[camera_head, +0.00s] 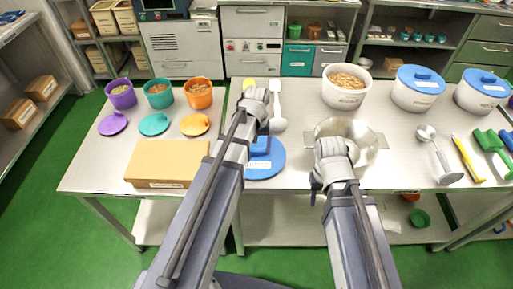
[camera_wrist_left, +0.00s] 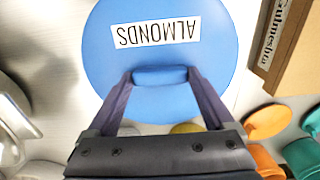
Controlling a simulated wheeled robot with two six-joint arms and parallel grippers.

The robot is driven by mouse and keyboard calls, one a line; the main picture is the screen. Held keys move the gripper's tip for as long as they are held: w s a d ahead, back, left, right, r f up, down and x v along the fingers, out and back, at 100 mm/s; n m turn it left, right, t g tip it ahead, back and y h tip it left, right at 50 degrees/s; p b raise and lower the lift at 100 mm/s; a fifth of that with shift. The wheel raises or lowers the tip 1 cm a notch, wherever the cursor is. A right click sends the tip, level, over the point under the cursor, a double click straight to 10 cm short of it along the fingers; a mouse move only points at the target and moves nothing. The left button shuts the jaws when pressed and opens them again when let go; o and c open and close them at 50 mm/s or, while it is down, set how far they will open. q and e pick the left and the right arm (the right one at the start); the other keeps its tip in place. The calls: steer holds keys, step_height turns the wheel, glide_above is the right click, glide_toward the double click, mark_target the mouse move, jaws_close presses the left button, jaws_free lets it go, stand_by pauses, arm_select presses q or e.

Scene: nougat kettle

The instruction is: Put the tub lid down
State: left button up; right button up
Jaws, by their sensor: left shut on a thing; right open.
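The blue tub lid (camera_wrist_left: 160,50) has a white label reading ALMONDS. In the head view the lid (camera_head: 268,164) shows beside my left forearm, at the front middle of the table. My left gripper (camera_wrist_left: 160,78) is shut on the lid's raised blue handle. Whether the lid touches the table or hangs just above it, I cannot tell. My right gripper (camera_head: 317,184) is open at the left front of the steel bowl (camera_head: 368,140); its fingers are mostly hidden by its wrist.
An open white tub (camera_head: 344,97) of nuts stands behind the bowl, with blue-lidded tubs (camera_head: 414,100) to its right. A cardboard box (camera_head: 166,163) lies left of the lid. A white spatula (camera_head: 278,105) lies behind it. Small coloured pots with lids stand at left.

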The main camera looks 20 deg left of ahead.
mark_target(256, 149)
arm_select(q)
steer(key=o, duration=1.1)
steer(key=shift+f, duration=0.1)
step_height(256, 149, up, 12)
steer(key=p, duration=1.3)
steer(key=s+d+m, duration=0.2)
steer(key=s+d, duration=0.2)
steer(key=s+d+m, duration=0.2)
steer(key=s+d, duration=0.2)
steer(key=s, duration=0.1)
steer(key=s+d+m+y, duration=0.1)
steer(key=s+d+m, duration=0.2)
steer(key=s+d, duration=0.1)
steer(key=shift+s+d+r+b, duration=0.2)
steer(key=shift+s+r+b, duration=0.05)
steer(key=shift+s+b, duration=0.1)
